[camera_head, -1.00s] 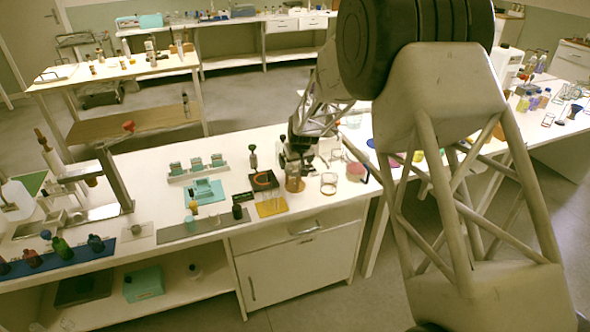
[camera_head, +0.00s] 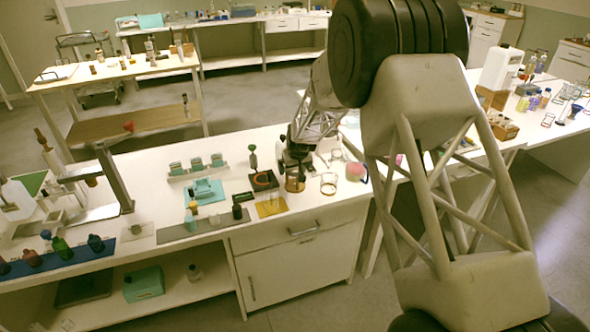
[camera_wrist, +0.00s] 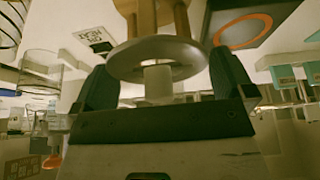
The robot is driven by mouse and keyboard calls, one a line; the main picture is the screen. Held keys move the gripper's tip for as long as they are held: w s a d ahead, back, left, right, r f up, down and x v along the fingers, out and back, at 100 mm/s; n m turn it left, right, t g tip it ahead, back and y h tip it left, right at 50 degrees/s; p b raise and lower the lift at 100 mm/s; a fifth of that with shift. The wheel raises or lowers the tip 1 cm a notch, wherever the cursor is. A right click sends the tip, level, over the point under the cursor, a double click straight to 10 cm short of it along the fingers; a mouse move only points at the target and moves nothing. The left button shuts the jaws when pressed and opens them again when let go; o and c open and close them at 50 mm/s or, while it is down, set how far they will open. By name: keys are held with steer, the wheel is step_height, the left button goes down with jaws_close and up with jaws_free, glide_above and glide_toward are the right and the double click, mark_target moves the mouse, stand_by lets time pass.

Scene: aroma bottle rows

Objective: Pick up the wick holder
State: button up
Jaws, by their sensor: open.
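The wick holder (camera_head: 295,184), as far as I can tell, is the small brown upright piece on the white bench. In the wrist view it seems to be the piece with a round metallic disc (camera_wrist: 160,60), wooden posts and a pale stub facing me. My gripper (camera_head: 297,158) is at it in the head view. In the wrist view my gripper (camera_wrist: 162,66) is open, with one dark finger on each side of the stub and the disc near the fingertips. I cannot tell whether either finger touches it.
A clear glass beaker (camera_head: 329,184) stands close on the right. A dark plate with an orange ring (camera_head: 264,181) lies to the left. A yellow mat (camera_head: 271,206) is in front, with a dark bottle (camera_head: 237,211) left of it. Glassware (camera_wrist: 38,70) shows at the wrist view's left.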

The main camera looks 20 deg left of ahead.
steer(key=c, duration=0.6)
steer(key=shift+r, duration=0.1)
steer(key=shift+c, duration=0.2)
steer(key=shift+r, duration=4.9)
steer(key=shift+d, duration=0.1)
steer(key=w+d, duration=0.2)
steer(key=d, duration=1)
steer(key=shift+w+d+r, duration=0.25)
steer(key=shift+w+d, duration=0.05)
steer(key=shift+d, duration=0.1)
